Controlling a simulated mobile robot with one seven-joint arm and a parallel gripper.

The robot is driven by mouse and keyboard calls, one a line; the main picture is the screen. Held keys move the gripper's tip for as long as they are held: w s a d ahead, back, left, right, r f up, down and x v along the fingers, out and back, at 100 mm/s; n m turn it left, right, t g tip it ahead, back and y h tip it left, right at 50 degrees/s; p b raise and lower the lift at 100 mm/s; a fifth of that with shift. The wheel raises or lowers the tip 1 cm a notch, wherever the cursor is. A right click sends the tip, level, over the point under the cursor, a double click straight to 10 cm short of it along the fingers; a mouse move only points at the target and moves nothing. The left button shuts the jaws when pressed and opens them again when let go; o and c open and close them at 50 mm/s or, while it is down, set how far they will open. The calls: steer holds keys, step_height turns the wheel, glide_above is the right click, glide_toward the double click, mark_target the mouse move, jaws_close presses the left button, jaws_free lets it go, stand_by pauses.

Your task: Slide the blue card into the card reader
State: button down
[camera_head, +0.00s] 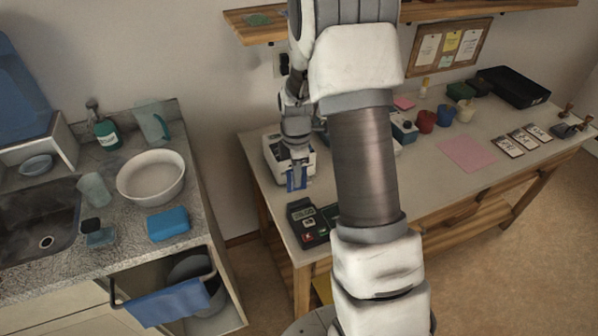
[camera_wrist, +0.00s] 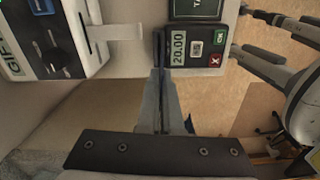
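My gripper (camera_head: 297,184) hangs by the front of a white machine, its fingers close together with blue between them. That blue appears to be the blue card (camera_head: 291,183), seen almost edge-on. In the wrist view my fingers (camera_wrist: 161,76) meet at their tips, with a thin strip of blue beside them; most of the card is hidden. The card reader (camera_head: 305,222) is a dark terminal with red and green keys on the table's near left corner. In the wrist view, the reader (camera_wrist: 193,46) reads 20.00, and a dark slot-like strip lies along its left side, by my fingertips.
The white machine (camera_head: 270,160), marked GIF in the wrist view (camera_wrist: 50,40), stands left of the reader with a white tongue (camera_wrist: 112,32). Red and blue cups, a pink sheet (camera_head: 466,153) and several tags lie farther right. A sink counter (camera_head: 95,262) stands left.

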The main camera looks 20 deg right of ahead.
steer(key=shift+n, duration=0.7)
steer(key=shift+d+f+b, duration=0.2)
steer(key=shift+f+b, duration=0.65)
steer(key=shift+f, duration=0.45)
steer(key=shift+d+f+b, duration=0.15)
steer(key=shift+f+b, duration=0.65)
steer(key=shift+f, duration=0.45)
steer(key=shift+f+b, duration=1.4)
steer(key=shift+f, duration=0.3)
steer(key=c, duration=1)
jaws_free()
steer(key=shift+w, duration=0.1)
step_height(320, 180, up, 18)
steer(key=p, duration=0.2)
steer(key=shift+f, duration=0.2)
